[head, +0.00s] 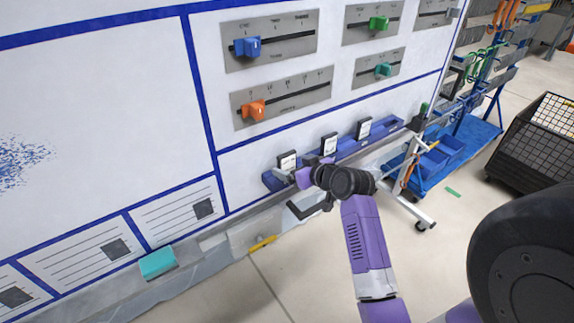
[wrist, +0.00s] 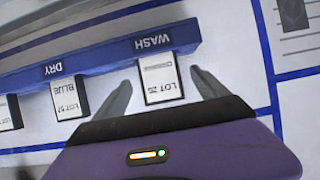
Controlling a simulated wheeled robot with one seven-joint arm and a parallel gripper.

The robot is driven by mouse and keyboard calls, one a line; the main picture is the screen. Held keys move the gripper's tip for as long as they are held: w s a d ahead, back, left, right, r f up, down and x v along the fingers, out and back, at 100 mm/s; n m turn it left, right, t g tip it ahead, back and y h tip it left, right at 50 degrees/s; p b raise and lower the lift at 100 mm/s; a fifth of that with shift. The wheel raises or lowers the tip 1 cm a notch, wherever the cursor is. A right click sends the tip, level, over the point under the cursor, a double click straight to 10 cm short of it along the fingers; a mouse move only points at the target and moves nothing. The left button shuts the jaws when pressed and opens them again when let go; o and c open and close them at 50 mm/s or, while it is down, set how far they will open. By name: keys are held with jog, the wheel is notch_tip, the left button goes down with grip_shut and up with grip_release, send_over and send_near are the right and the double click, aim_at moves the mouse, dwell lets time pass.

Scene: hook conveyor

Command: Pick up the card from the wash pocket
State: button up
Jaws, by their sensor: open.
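The wash pocket's card (wrist: 159,80) is white with dark edges and reads LOT 26 in the wrist view. It stands in the blue rail (wrist: 95,52) under the WASH label. My gripper (wrist: 160,97) is open, with one finger on each side of this card and a small gap to both. In the head view the card (head: 287,160) is at the left end of the blue rail (head: 385,130), and my gripper (head: 299,178) is right beside it, its fingers partly hidden by the wrist.
In the wrist view a LOT 57 BLUE card (wrist: 69,98) stands by the DRY label, close to one finger. Coloured sliders, such as an orange one (head: 253,110), sit on the board above. A wheeled stand (head: 405,170) is to the right. Open floor lies below.

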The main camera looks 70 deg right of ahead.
jog(key=shift+x, duration=0.95)
jog(key=c, duration=1.5)
jog(key=shift+o, duration=0.2)
jog(key=shift+r, duration=0.15)
